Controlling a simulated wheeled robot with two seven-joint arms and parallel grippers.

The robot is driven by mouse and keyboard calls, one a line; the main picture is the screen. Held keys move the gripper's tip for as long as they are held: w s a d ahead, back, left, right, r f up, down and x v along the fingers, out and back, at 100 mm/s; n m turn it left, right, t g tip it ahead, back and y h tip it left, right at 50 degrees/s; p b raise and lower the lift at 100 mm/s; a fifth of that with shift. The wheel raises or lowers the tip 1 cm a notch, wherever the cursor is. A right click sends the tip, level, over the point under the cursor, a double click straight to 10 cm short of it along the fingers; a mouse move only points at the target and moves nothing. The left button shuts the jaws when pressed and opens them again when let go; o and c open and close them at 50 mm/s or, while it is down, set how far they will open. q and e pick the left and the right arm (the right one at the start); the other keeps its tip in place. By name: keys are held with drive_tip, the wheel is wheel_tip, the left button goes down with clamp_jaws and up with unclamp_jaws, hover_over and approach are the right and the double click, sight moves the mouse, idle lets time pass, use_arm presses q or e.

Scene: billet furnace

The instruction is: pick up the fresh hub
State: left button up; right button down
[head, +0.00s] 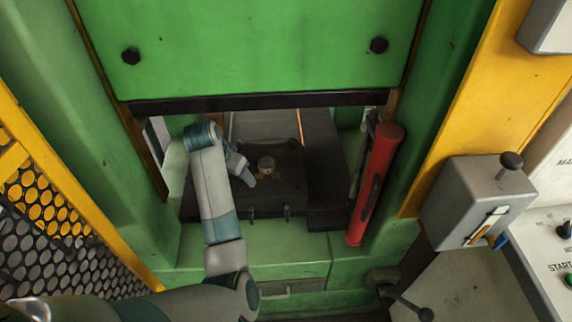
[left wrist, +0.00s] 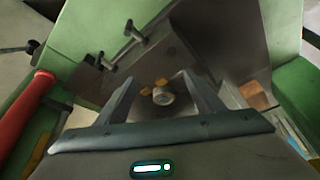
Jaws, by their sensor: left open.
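The hub (head: 266,166) looks like a small, pale metal cylinder on a dark block (head: 285,195) inside the green machine's opening. Small yellow-orange pieces sit beside it. My left gripper (head: 249,178) reaches in from the left, just left of the hub in the head view. In the left wrist view the hub (left wrist: 162,98) shows between the two spread fingers, which look apart from it. The left gripper is open and empty. My right gripper is not in view.
A green door panel (head: 255,45) with a dark lower edge hangs above the opening. A red cylindrical handle (head: 376,185) stands at the opening's right side. Clamp screws (left wrist: 134,33) stick out of the dark block. A grey lever box (head: 475,205) stands at right.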

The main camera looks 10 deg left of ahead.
use_arm(q)
drive_tip(key=shift+w+d+r, duration=0.2)
drive_tip(key=shift+w+r, duration=0.05)
drive_tip(key=shift+w, duration=0.05)
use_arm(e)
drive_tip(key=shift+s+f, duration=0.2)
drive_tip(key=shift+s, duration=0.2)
use_arm(q)
drive_tip(key=p, duration=0.2)
hover_over(265, 155)
drive_tip(key=s, duration=0.3)
drive_tip(key=shift+w+a, duration=0.15)
drive_tip(key=shift+a, duration=0.25)
drive_tip(key=shift+w, duration=0.2)
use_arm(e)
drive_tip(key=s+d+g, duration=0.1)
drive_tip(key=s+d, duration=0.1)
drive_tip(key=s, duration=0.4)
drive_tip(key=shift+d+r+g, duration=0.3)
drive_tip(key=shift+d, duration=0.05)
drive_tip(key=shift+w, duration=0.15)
